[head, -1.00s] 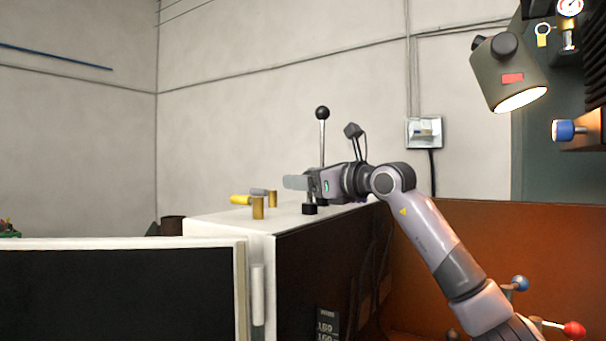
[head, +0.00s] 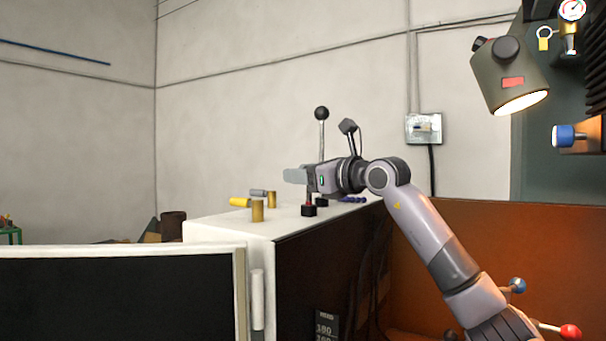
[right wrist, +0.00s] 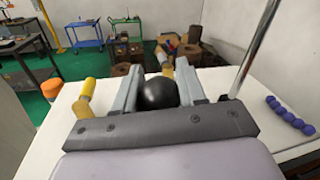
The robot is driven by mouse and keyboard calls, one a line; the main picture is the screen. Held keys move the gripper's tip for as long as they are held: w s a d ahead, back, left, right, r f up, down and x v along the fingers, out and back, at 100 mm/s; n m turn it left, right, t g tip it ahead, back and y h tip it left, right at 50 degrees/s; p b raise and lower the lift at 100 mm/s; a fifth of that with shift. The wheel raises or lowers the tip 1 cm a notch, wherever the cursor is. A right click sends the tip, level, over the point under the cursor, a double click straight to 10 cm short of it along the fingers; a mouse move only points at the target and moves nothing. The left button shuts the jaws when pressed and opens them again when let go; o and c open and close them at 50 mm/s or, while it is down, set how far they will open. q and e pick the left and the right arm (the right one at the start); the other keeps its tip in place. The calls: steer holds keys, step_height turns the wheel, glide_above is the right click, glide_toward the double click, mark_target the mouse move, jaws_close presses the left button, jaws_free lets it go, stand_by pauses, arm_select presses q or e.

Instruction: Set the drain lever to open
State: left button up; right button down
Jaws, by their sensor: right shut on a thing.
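My right gripper (head: 296,176) is above the top of the white cabinet (head: 222,228) in the head view. It is shut on a black ball knob (right wrist: 158,93), which sits between its fingers in the right wrist view. Below the gripper in the head view, a short lever stem rises from a small black base (head: 309,211) on the cabinet. The gripper hides the stem's upper part. I see no label telling which lever is the drain lever. My left gripper is not in view.
A tall lever with a black ball (head: 322,113) stands close behind my gripper. Brass posts (head: 257,211) with a yellow handle (head: 240,202) stand left on the cabinet. Blue beads (head: 352,199) lie to the right. A lamp (head: 508,75) hangs upper right.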

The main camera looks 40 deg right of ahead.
step_height(320, 180, up, 3)
steer(key=shift+s+r+p, duration=0.1)
steer(key=shift+r+p, duration=0.1)
steer(key=shift+p, duration=0.85)
steer(key=shift+d+r+p, duration=0.1)
steer(key=shift+r+p, duration=0.4)
steer(key=shift+r, duration=0.05)
steer(key=c, duration=0.7)
jaws_free()
steer(key=shift+f, duration=0.15)
